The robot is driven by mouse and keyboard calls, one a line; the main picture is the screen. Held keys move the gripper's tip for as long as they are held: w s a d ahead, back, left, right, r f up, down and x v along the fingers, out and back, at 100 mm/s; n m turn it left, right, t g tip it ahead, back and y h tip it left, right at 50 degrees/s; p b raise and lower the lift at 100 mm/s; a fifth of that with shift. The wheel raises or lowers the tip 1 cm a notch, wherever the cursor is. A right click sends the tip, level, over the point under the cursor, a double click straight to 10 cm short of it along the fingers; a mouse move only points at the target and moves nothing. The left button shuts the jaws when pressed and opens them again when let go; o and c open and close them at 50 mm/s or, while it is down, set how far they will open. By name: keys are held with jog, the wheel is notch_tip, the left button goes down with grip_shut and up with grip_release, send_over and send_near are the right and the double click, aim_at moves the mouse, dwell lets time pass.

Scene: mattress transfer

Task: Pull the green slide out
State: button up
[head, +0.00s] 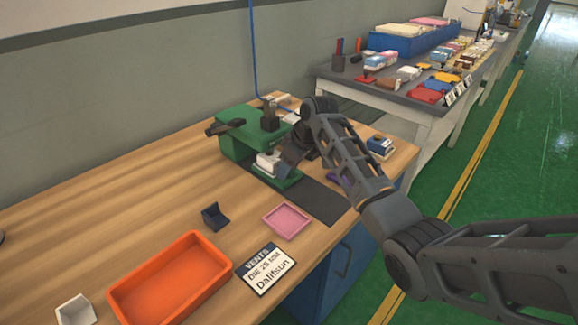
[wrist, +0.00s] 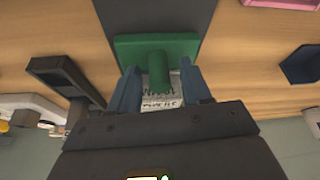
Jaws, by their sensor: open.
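A green press-like machine (head: 237,145) stands at the back of the wooden workbench. Its low green slide (head: 284,182) sticks out at the front, with a white piece (head: 267,162) on it. In the wrist view the slide's flat green plate (wrist: 128,46) and its round green post (wrist: 158,72) show, with a white printed piece (wrist: 160,101) behind the post. My gripper (wrist: 160,84) is open, its two blue fingers on either side of the post, with gaps visible. In the head view my gripper (head: 291,155) is at the slide and partly hides it.
A dark mat (head: 322,203) lies in front of the slide. A pink tray (head: 286,221), an orange tray (head: 168,279), a dark blue holder (head: 214,216) and a label card (head: 266,268) lie nearer. A blue-and-white box (head: 380,147) is at the right.

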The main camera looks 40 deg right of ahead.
grip_shut()
dwell(0.4)
